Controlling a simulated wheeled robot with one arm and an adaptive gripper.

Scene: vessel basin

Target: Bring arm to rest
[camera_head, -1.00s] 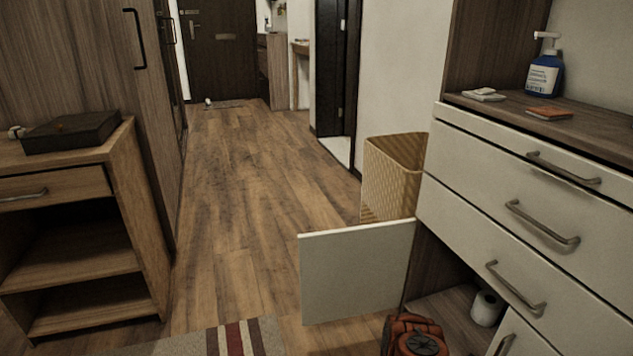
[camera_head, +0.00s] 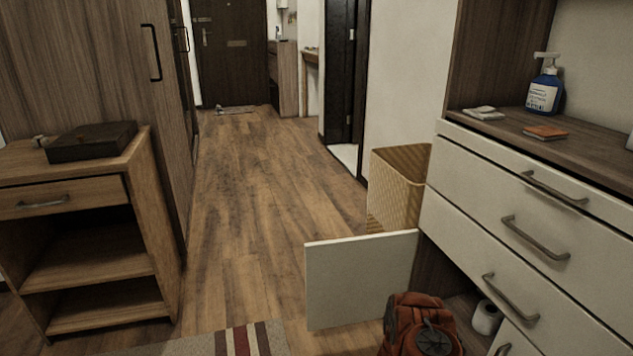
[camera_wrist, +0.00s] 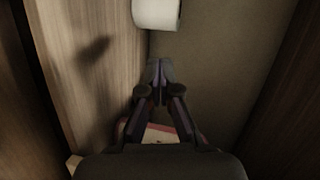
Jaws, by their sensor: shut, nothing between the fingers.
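My gripper (camera_wrist: 160,70) shows in the wrist view with its two dark fingertips together. It is shut and holds nothing. It is inside a narrow space between brown wooden panels. A white roll (camera_wrist: 157,14) is at the top edge of the wrist view, beyond the fingertips and apart from them. My gripper itself cannot be made out in the head view.
An open white door panel (camera_head: 362,280) juts out at the cabinet's lower left. Another view of a white roll (camera_head: 487,317) is on the low shelf. A woven basket (camera_head: 396,185) stands behind the panel. A wooden stand (camera_head: 155,215) is at left.

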